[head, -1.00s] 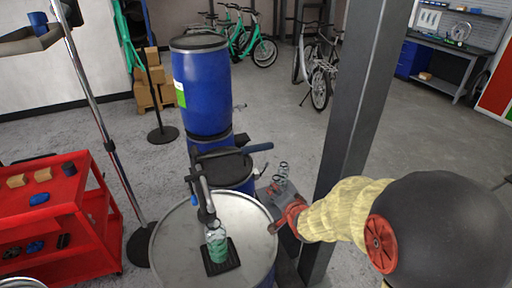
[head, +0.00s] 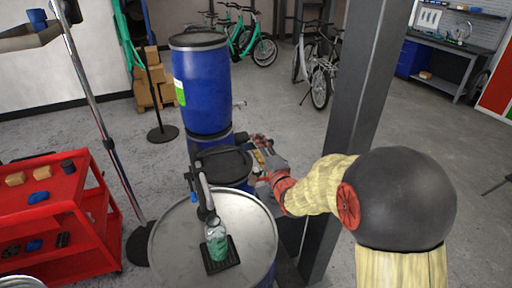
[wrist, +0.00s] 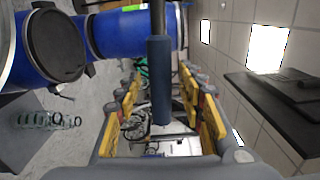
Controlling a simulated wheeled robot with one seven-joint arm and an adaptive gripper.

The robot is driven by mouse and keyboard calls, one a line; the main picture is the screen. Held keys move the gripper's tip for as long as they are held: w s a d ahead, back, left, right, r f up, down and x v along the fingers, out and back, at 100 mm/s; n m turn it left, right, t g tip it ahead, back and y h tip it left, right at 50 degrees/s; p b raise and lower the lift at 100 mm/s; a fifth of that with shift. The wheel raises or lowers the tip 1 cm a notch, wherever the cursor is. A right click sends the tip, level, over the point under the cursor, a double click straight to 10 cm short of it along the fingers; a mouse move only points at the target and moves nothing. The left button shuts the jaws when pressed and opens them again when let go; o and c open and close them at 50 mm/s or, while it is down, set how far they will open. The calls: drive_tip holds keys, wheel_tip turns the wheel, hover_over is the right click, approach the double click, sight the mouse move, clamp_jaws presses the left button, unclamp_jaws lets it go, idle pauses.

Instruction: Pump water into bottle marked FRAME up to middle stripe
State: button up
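A clear bottle with green in its lower part (head: 216,242) stands upright on a black mat (head: 232,262) on a metal drum top (head: 172,236), under the spout of a dark hand pump (head: 203,190). Its marking and stripes are too small to read, so I cannot tell its fill level. My gripper (head: 260,146) is at the pump handle's end. In the wrist view, the handle's blue grip (wrist: 160,75) lies between the fingers of my gripper (wrist: 162,88). The yellow finger pads are apart, with visible gaps on both sides of the grip.
Blue barrels (head: 204,85) stand behind the pump. A grey post (head: 362,110) rises close beside my arm. A red cart (head: 60,215) and a pole stand at left. Bicycles (head: 240,38) are far back.

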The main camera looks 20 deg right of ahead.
drive_tip(key=shift+w, duration=0.65)
drive_tip(key=c, duration=0.4)
clamp_jaws()
